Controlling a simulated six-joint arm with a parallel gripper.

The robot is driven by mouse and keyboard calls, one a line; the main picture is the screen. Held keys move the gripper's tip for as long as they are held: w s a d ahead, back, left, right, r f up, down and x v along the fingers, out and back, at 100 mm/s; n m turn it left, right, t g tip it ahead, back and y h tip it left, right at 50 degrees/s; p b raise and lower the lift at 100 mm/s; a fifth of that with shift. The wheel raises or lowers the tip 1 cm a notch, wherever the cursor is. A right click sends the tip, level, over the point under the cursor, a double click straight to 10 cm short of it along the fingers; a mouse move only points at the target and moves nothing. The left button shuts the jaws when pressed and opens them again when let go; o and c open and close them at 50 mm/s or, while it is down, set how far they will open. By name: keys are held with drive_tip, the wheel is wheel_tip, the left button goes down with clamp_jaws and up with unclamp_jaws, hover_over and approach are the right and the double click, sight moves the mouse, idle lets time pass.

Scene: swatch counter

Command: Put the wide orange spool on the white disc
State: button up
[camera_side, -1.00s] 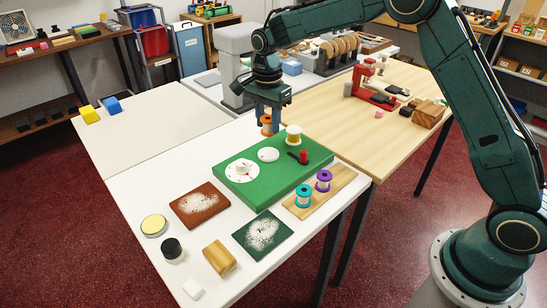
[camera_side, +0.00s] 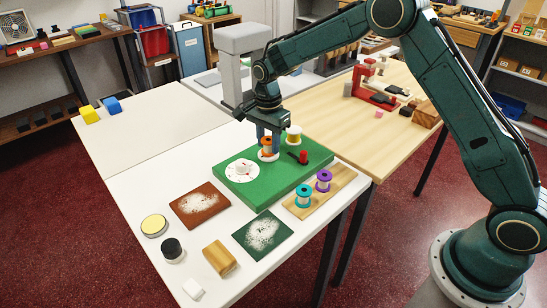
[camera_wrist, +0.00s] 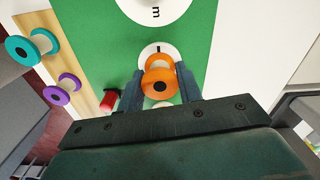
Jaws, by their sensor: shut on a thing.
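The orange spool (camera_side: 267,145) is upright between the fingers of my gripper (camera_side: 268,139), which is shut on it. In the wrist view the orange spool (camera_wrist: 159,78) has a finger on each side. A small white disc (camera_side: 268,157) on the green board (camera_side: 230,191) is right under the spool. The small disc (camera_wrist: 148,50) shows behind the spool in the wrist view, partly hidden. I cannot tell whether the spool touches it. A larger white disc with marks (camera_side: 242,172) lies beside it on the board.
Teal (camera_side: 304,195) and purple (camera_side: 323,180) spools stand on a wooden strip. Brown (camera_side: 200,205) and dark green (camera_side: 262,235) pads lie in front.

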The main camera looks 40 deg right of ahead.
sight(269, 139)
drive_tip(key=shift+f, duration=0.1)
drive_tip(key=o, duration=1)
drive_tip(key=shift+c, duration=0.2)
wheel_tip(269, 139, up, 12)
drive_tip(key=shift+r, duration=0.25)
idle(0.5)
